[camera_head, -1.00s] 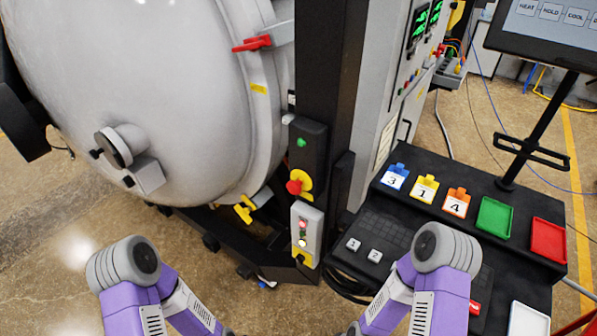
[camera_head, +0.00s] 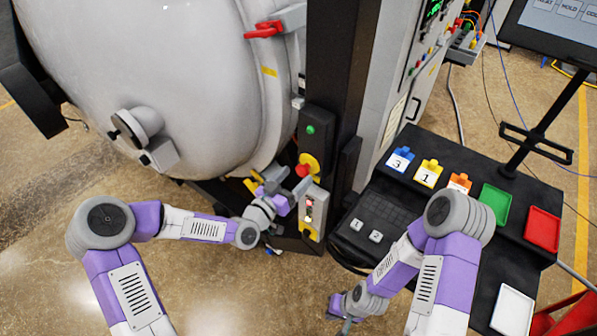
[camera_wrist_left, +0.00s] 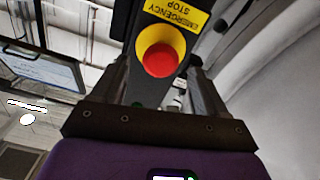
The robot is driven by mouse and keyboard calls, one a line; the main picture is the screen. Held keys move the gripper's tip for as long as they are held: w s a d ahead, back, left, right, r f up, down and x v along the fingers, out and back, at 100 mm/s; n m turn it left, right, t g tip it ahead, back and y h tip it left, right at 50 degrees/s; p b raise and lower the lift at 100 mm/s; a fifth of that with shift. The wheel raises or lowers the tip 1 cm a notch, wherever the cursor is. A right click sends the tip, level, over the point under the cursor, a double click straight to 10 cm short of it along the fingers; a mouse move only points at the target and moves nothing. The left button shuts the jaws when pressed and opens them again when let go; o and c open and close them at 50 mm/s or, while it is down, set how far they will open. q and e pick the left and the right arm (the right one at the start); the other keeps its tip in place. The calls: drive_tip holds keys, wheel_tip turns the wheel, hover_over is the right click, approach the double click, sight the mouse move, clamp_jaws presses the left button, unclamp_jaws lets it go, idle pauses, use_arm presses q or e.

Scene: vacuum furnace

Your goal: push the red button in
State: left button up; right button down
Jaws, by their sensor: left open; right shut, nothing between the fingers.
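The red button (camera_head: 302,170) is a mushroom-shaped emergency stop on a yellow base, on the black control box (camera_head: 318,124) of the furnace's dark post. In the left wrist view the red button (camera_wrist_left: 159,60) sits in its yellow ring under an "EMERGENCY STOP" label, framed between the fingers. My left gripper (camera_head: 291,183) is open, close in front of and just below the button in the head view. Whether it touches the button cannot be told. My right gripper (camera_head: 347,326) is shut and empty at the bottom edge, far from the button.
A grey box with small buttons (camera_head: 312,214) hangs just below the red button. The round furnace door (camera_head: 190,75) is on the left. A black table (camera_head: 460,225) with coloured tags and trays stands on the right, beside my right arm.

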use_arm(q)
drive_tip(key=shift+x, duration=1.2)
